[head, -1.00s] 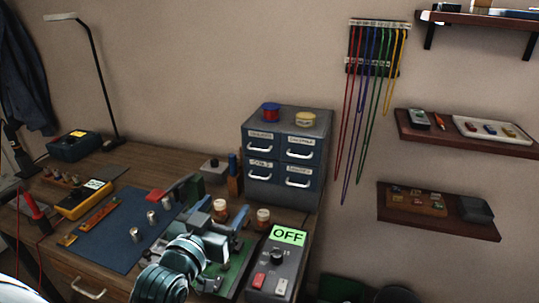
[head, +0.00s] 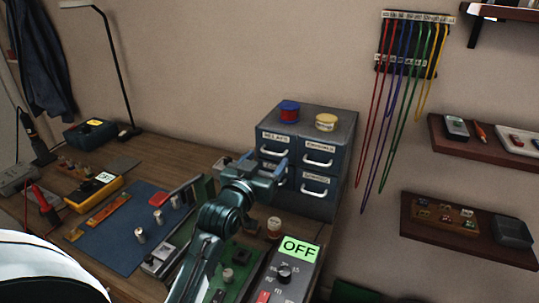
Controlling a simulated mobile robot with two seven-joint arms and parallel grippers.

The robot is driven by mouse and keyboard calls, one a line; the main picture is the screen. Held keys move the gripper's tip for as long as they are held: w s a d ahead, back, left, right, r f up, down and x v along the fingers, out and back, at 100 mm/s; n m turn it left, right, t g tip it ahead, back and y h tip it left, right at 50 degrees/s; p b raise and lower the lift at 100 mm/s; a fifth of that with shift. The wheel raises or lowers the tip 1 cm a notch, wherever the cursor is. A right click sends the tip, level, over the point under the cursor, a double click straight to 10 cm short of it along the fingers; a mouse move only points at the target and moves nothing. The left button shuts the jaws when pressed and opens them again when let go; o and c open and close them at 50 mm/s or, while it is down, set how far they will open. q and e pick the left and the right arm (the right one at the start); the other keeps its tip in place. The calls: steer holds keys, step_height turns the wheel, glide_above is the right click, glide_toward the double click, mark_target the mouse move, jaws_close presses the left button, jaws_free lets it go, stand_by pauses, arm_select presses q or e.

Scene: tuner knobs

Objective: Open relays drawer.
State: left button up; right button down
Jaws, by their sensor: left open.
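The blue-grey drawer cabinet (head: 342,135) stands at the back of the bench. Its top left drawer, the relays drawer (head: 280,140), has a label reading RELAYS and a white bar handle (head: 271,153). This drawer looks closed, flush with its neighbour. My left gripper (head: 264,166) is open and empty, in front of the cabinet's left column, just below the relays handle in the picture. It hides much of the lower left drawer. I cannot tell whether a finger touches the handle. My right gripper is not in view.
A red and blue spool (head: 289,112) and a yellow spool (head: 326,122) sit on the cabinet. A control box with an OFF display (head: 299,249) stands at the front right. A blue mat (head: 115,235) with small parts lies left of my arm. Wall shelves hang at right.

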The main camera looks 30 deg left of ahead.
arm_select(q)
steer(key=shift+w+a, duration=0.1)
steer(key=shift+w, duration=1.4)
